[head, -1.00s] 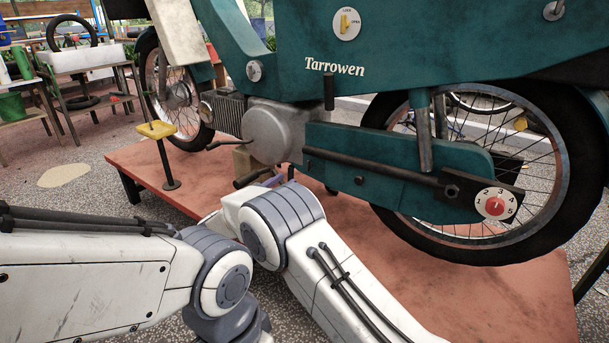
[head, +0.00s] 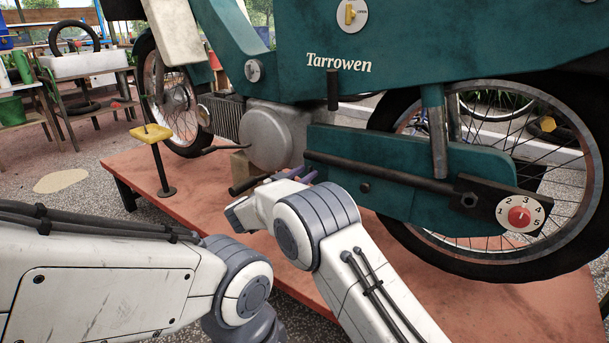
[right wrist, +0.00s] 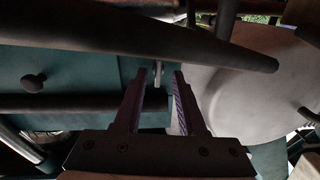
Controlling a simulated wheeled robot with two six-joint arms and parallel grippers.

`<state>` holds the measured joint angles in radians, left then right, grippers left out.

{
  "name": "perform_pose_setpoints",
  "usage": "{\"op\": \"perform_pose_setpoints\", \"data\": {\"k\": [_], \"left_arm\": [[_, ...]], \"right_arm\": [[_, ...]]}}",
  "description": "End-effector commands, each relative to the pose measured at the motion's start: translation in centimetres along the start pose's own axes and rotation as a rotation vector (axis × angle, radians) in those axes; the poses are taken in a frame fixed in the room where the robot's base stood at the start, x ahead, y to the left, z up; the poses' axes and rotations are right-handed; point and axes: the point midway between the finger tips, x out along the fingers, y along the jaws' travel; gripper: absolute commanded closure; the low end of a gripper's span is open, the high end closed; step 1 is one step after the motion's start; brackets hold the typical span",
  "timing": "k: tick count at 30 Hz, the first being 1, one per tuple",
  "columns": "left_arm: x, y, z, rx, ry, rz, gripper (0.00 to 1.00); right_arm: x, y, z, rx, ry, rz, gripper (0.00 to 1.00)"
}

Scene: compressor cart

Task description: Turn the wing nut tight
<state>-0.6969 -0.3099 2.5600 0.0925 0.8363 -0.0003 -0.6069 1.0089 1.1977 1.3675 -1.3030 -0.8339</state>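My right gripper (head: 301,174) is under the green motorbike beside the rounded engine cover; in the head view only its purple finger ends show past my own wrist. In the right wrist view the right gripper (right wrist: 160,74) is open, its two purple fingers apart. A small pale grey upright piece, perhaps the wing nut (right wrist: 158,73), shows between the fingertips. I cannot tell whether either finger touches it. No wing nut can be made out in the head view. My left arm comes in from the left, but its gripper is out of the picture.
The motorbike (head: 430,45) stands on a low red platform (head: 500,300). A dark bar (right wrist: 200,40) crosses close over the fingers in the right wrist view. A numbered dial (head: 520,217) with a red centre is by the rear wheel. A yellow-topped stand (head: 151,132) stands at left.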

Motion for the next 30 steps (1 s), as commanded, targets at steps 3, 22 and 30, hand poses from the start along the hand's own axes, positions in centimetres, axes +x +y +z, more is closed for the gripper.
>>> {"op": "perform_pose_setpoints", "data": {"k": [3, 22, 30], "left_arm": [[0.0, 0.0, 0.0, 0.000, 0.000, 0.000, 0.50], [-1.1, 0.1, -0.1, 0.000, 0.000, 0.000, 0.50], [-2.2, 0.2, -0.1, 0.000, 0.000, 0.000, 0.50]], "right_arm": [[0.1, 0.2, 0.0, 0.000, 0.001, 0.003, 0.94], [0.0, 0.1, -0.2, 0.132, 0.001, 0.002, 1.00], [-0.1, 0.1, -0.2, 0.363, 0.001, 0.000, 1.00]]}}
